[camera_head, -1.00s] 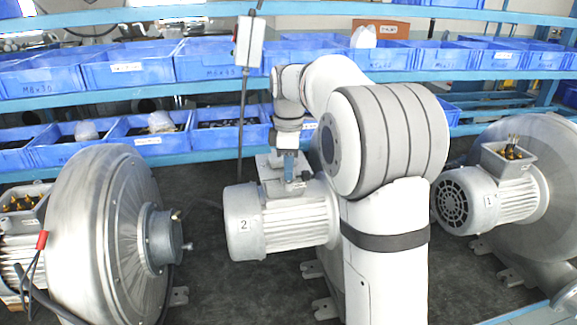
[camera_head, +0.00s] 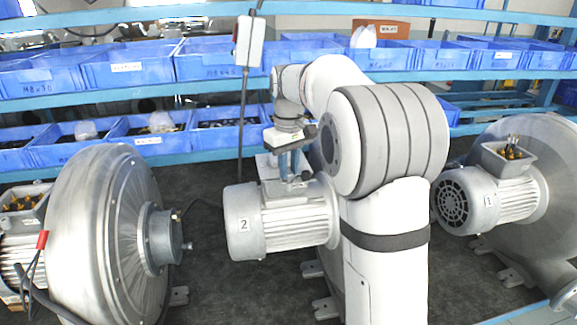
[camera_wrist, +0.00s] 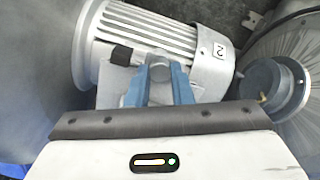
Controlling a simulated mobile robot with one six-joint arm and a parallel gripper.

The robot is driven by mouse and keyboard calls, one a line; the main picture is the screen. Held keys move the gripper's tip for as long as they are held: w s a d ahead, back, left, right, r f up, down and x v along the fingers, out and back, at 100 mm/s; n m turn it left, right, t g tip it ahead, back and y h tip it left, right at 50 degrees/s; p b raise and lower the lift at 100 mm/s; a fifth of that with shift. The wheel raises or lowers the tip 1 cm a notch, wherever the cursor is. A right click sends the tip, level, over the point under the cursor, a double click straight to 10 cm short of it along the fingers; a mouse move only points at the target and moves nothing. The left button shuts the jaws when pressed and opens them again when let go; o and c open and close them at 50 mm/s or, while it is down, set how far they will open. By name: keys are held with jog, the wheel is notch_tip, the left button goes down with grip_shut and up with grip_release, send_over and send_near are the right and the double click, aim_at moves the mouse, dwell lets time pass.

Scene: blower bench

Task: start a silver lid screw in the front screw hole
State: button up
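The motor marked 2 (camera_head: 285,221) stands in the middle, with a light grey terminal box on its top (camera_head: 268,168). My gripper (camera_head: 293,176) points down at this box from above, its blue fingers close over the box top. In the wrist view the gripper (camera_wrist: 159,68) has a blue finger on each side of a grey rounded piece, which covers part of the box (camera_wrist: 116,82). I cannot tell whether a screw is between the fingertips. The front screw hole and any silver lid screw cannot be made out.
A blower with a large round housing (camera_head: 95,230) stands at left, and the motor marked 1 (camera_head: 490,200) at right has an open terminal box. Blue bins (camera_head: 128,70) fill the shelves behind. A switch box (camera_head: 250,42) hangs on a cable behind my gripper.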

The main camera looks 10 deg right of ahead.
jog(key=shift+o, duration=0.8)
jog(key=n, duration=0.6)
jog(key=shift+n, duration=0.4)
jog(key=n, duration=1.2)
jog(key=shift+n, duration=0.4)
jog(key=n, duration=0.5)
jog(key=shift+n, duration=0.3)
